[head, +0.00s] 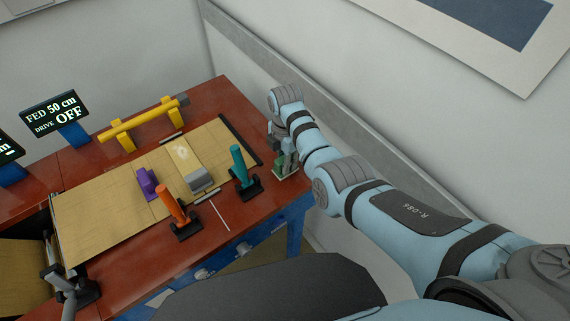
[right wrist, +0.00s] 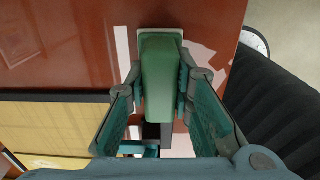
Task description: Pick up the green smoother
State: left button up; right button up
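The green smoother (head: 284,168) stands at the right end of the red-brown bench top, close to the wall side, partly covered by my right gripper. In the right wrist view its green block (right wrist: 158,80) is upright in the picture between the fingers. My right gripper (head: 283,147) reaches down over it. In the right wrist view the right gripper (right wrist: 161,98) has its fingers apart, one on each side of the block. The fingertips are close to its sides; I cannot tell whether they touch.
A teal-handled tool (head: 239,163) stands just left, then an orange-handled tool (head: 173,203) and a purple one (head: 147,184). A tan sheet (head: 98,211) covers the middle of the bench. A yellow bar (head: 141,122) stands behind. The wall (head: 250,60) is close behind my right arm.

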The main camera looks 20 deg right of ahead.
grip_shut()
pick_arm(q)
jog(key=shift+r, duration=0.1)
